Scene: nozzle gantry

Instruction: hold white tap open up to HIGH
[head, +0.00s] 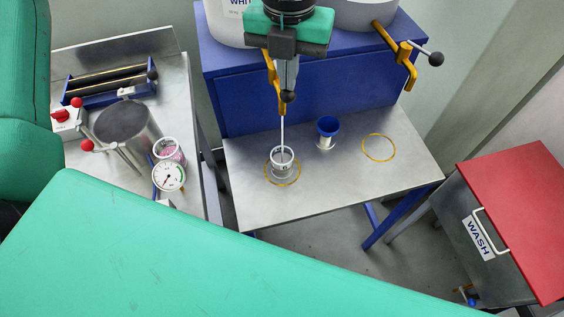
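The white tap (275,82) is a yellow spout on the front of the blue cabinet, under a white drum (228,22) with partly hidden lettering. A thin pale stream (283,133) falls from it into a clear cup (282,165). The cup stands upright inside the left yellow ring and holds some pale liquid. Its level marks are too small to read. My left gripper (288,88) points down with its fingers close together at the tap's dark lever knob (288,97). Whether they grip or only press the lever is unclear. My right gripper is not in view.
A second yellow tap with a dark-knobbed lever (435,58) is at right. A side bench (195,160) with a dial is left; a red-lidded WASH box (520,215) is right.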

